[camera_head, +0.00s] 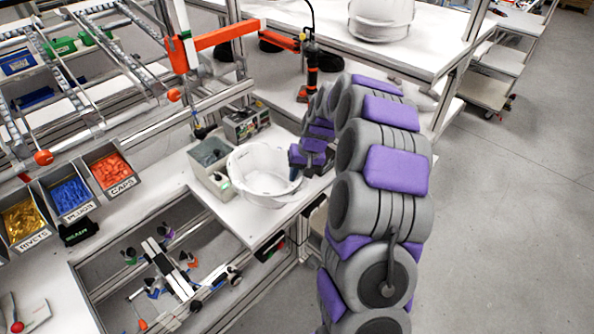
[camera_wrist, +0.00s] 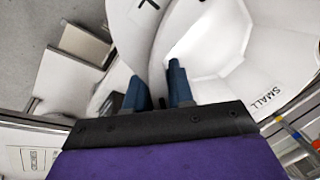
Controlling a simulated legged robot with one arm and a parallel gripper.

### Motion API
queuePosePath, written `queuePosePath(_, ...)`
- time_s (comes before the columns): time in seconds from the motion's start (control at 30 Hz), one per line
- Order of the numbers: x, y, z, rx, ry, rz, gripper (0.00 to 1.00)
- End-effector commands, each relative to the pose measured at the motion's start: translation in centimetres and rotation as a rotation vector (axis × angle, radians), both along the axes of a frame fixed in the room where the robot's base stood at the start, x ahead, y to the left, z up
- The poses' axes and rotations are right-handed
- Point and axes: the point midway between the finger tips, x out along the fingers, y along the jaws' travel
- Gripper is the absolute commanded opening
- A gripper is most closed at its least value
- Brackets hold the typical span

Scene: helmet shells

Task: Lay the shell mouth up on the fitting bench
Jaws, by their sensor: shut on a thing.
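The white shell (camera_head: 258,186) is at the fitting bench (camera_head: 243,225), mouth up, its hollow inside open to view. My gripper (camera_head: 296,172) is at the shell's right side, shut on its rim. In the wrist view my gripper (camera_wrist: 158,88) has its two dark blue fingers on either side of the shell wall. The shell's pale inside (camera_wrist: 215,50) shows there, with the word SMALL on the rim area. I cannot tell whether the shell's underside touches the bench or hangs just above it.
Rivet, plug and cap bins (camera_head: 112,172) are further left. An orange arm (camera_head: 225,35) reaches over the bench behind. Another white shell (camera_head: 380,18) sits on the back table. Bare bench lies in front.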

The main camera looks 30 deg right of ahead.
Motion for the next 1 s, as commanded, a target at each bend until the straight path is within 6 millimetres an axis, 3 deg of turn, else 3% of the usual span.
queuePosePath(0.6,0.0,-0.1,-5.3,0.002,-0.003,0.0,0.0)
queuePosePath(1.0,0.0,0.4,-5.7,-0.003,-0.002,0.001,0.0)
